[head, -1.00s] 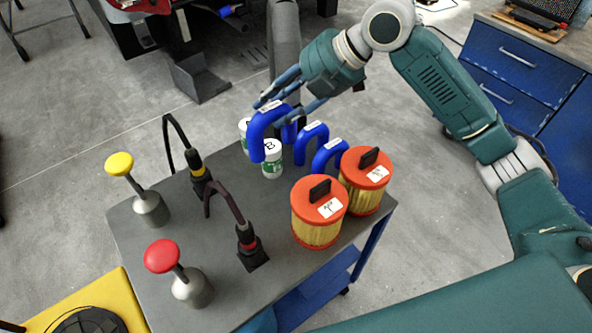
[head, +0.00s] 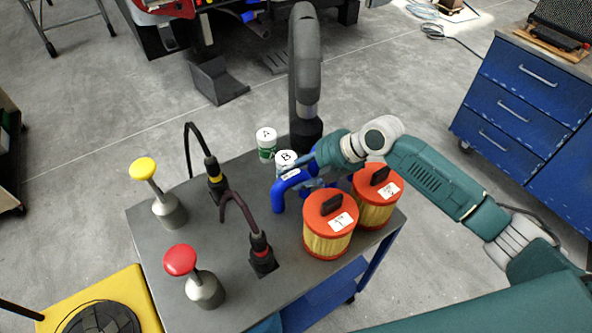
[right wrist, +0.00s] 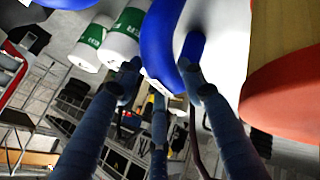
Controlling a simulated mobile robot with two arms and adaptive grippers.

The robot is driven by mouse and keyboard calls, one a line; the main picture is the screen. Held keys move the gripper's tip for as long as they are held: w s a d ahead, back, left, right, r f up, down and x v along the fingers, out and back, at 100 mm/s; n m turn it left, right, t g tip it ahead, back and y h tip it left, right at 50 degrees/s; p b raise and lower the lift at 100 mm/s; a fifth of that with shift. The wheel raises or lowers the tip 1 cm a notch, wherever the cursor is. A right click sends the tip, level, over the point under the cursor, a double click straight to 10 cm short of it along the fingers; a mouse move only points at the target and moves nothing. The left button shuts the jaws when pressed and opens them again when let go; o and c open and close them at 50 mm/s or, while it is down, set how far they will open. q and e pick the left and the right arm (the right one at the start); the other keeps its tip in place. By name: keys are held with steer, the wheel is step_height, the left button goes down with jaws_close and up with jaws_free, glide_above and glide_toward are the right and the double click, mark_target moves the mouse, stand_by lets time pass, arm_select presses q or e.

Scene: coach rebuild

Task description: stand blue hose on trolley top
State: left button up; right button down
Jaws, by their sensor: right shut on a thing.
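A blue hose (head: 290,181), an arched bent tube, is at the far part of the grey trolley top (head: 193,262), in front of the bottle marked B. My right gripper (head: 312,176) is shut on it, low over the top. In the right wrist view the blue hose (right wrist: 160,45) lies between the fingers, with a blue end (right wrist: 192,46) beside it. I cannot tell whether its ends touch the top. The other blue hoses are mostly hidden behind my gripper and the filters. My left gripper is not in view.
Two orange-capped filters (head: 330,222) (head: 376,195) stand close right of the hose. White bottles A (head: 266,141) and B (head: 286,163), and a dark grey curved post (head: 305,60), stand behind. Black hoses (head: 214,172) and yellow- and red-knobbed pieces (head: 182,262) stand left.

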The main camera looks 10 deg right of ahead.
steer(key=shift+f, duration=0.15)
steer(key=c, duration=1.3)
jaws_free()
steer(key=shift+c, duration=0.2)
steer(key=shift+d+r, duration=0.1)
steer(key=shift+r, duration=0.1)
steer(key=b+v, duration=0.3)
steer(key=v, duration=0.8)
steer(key=shift+s+d+r, duration=0.15)
steer(key=shift+d+r, duration=0.05)
steer(key=shift+r, duration=0.1)
